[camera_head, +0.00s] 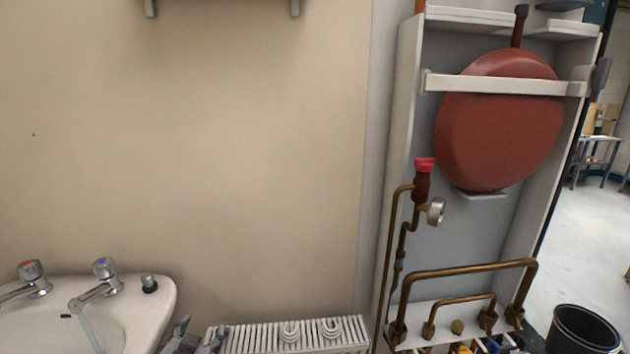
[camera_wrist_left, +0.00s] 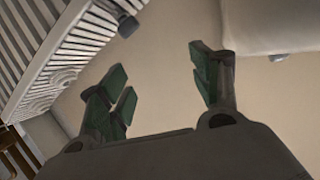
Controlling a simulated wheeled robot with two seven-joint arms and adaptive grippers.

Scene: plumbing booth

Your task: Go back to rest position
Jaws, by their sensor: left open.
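My left gripper (camera_head: 199,334) shows at the bottom edge of the head view, between the sink and the radiator. Only its finger ends are in that view. In the left wrist view its two green-padded fingers (camera_wrist_left: 160,84) stand wide apart with nothing between them. The gripper is open and empty, with the beige wall behind it. My right gripper is in neither view.
A white sink (camera_head: 154,305) with two taps is at the lower left. A white radiator (camera_head: 260,340) is at bottom centre. Copper pipes (camera_head: 465,268) and a red vessel (camera_head: 500,125) fill the cabinet at right. A black bin (camera_head: 583,328) stands on the floor.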

